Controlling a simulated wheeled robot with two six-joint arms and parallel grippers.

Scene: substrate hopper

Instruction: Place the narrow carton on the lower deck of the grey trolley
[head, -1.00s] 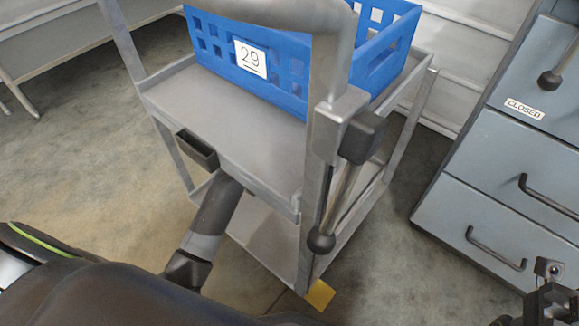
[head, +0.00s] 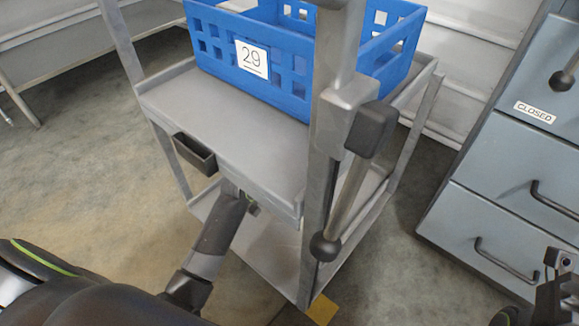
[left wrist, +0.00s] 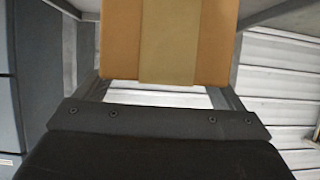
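The grey trolley (head: 190,98) stands ahead, with an upper deck and a lower deck (head: 262,248). My left arm reaches in under the upper deck from the near side. In the left wrist view, a brown carton (left wrist: 120,40) with a tan tape strip fills the top middle. My left gripper (left wrist: 165,92) has its fingers on both sides of the carton and appears shut on it. In the head view the upper deck hides the carton, so I cannot tell if it touches the lower deck. My right gripper (head: 556,285) is at the lower right, away from the trolley; its opening is unclear.
A blue crate (head: 215,55) marked 29 sits on the upper deck. A small black tray (head: 193,153) hangs on its near edge. A trolley post and a black-knobbed lever (head: 345,205) stand to the right. A blue-grey drawer cabinet (head: 490,205) stands farther right.

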